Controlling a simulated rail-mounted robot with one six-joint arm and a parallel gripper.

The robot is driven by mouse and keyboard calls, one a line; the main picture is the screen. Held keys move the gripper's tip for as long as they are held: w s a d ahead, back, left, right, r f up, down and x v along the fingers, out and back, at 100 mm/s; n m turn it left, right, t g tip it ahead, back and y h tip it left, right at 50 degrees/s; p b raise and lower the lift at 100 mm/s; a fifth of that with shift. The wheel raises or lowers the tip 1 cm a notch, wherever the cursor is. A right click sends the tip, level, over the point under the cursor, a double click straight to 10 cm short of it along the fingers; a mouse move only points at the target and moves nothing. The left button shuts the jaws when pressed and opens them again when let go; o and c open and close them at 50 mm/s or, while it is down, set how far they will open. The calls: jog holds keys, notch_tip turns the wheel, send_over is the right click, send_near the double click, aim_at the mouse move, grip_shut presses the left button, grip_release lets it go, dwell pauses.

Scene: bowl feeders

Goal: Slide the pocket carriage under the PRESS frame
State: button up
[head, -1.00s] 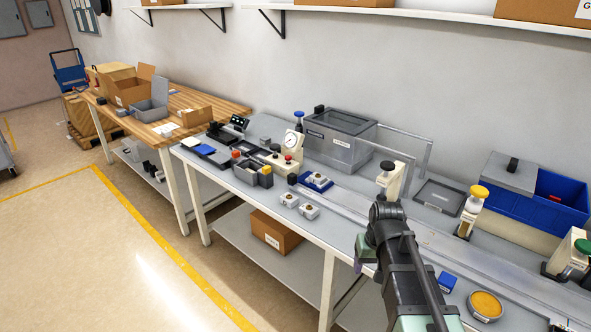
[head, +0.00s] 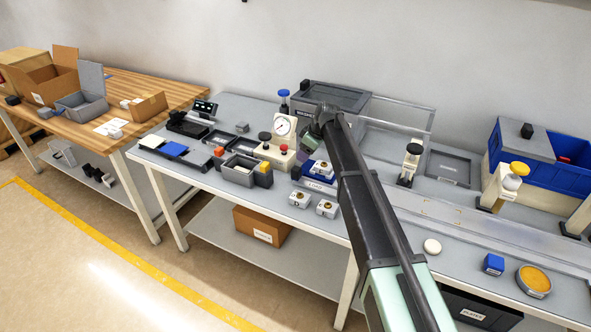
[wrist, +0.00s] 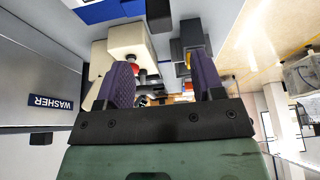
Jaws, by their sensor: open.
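Of several cream posts along the rail, the nearest has a black knob (head: 412,149); I cannot read which is marked PRESS. My gripper (wrist: 162,80) has its purple fingers apart and nothing visibly held between them. In the head view it (head: 310,143) is partly hidden by my arm, above and behind the carriage, near the gauge stand.
Two white blocks (head: 300,199) lie in front. A yellow-knobbed post (head: 518,169) and blue bin (head: 565,165) stand right.

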aim_at(297, 169)
jog(key=b+x, duration=0.9)
jog(key=x, duration=0.1)
jog(key=shift+a+f, duration=0.15)
jog(key=shift+f, duration=0.15)
jog(key=shift+r, duration=0.15)
jog(key=shift+c, duration=0.4)
grip_shut()
